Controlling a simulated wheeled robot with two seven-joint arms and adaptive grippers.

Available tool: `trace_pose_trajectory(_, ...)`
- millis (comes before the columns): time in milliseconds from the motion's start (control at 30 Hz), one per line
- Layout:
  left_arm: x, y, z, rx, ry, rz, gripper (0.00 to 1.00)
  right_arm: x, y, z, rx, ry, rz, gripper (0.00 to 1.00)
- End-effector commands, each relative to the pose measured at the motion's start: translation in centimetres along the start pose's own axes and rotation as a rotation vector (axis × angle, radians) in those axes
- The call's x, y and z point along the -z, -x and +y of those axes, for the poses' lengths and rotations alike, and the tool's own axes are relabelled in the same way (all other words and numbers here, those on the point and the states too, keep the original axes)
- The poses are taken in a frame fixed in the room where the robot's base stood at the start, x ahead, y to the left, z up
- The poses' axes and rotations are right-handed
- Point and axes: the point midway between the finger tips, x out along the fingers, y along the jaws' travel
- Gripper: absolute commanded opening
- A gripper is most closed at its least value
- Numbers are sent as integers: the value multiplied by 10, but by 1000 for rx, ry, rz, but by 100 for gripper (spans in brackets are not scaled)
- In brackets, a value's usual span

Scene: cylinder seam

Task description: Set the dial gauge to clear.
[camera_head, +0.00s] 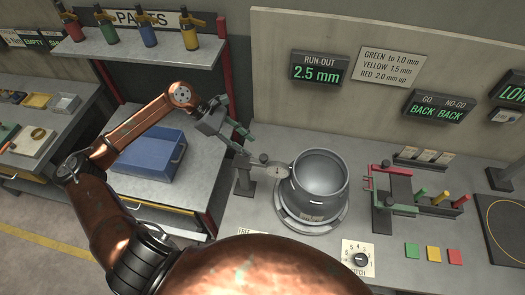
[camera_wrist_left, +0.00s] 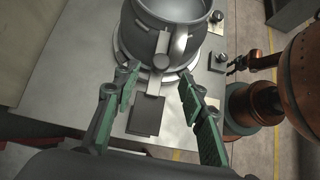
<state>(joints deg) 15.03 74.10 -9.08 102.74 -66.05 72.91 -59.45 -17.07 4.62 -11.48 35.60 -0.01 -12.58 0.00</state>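The dial gauge (camera_head: 277,171) is a small round face on an arm from a dark stand (camera_head: 245,178), left of the grey cylinder (camera_head: 320,177). Its face overlaps the cylinder's left rim in the head view; I cannot tell whether it touches. In the left wrist view the gauge's stand base (camera_wrist_left: 146,114) lies between and beyond my fingers, with the cylinder (camera_wrist_left: 172,32) behind. My left gripper (camera_head: 239,141) is open and empty, green-padded, above the stand. My right gripper (camera_wrist_left: 238,65) shows small at the right of the wrist view, its fingers apart.
The run-out display (camera_head: 319,70) reads 2.5 mm. A pitch knob (camera_head: 360,259) sits at the bench front. A red-and-green fixture (camera_head: 393,190) stands right of the cylinder. A blue bin (camera_head: 152,154) lies at left, below the parts shelf (camera_head: 150,47).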

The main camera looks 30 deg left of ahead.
Motion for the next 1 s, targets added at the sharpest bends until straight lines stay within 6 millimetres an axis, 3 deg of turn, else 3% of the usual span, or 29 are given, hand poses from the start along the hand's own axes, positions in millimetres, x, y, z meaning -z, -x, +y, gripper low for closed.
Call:
trace_pose_trajectory(300, -2, -47, -2, 1, 2, -5, 38, -6, 10, 2, -2, -1, -8, 48)
trace_pose_trajectory(500, -2, -68, -1, 1, 4, -5, 38, -4, 14, 2, -2, 0, -6, 48)
trace_pose_trajectory(833, -1, -74, -1, 2, 2, -4, 38, -1, 13, 0, 0, -1, -2, 48)
trace_pose_trajectory(1000, -1, -73, -1, 2, 3, -4, 27, 0, 13, -3, 3, -2, -1, 48)
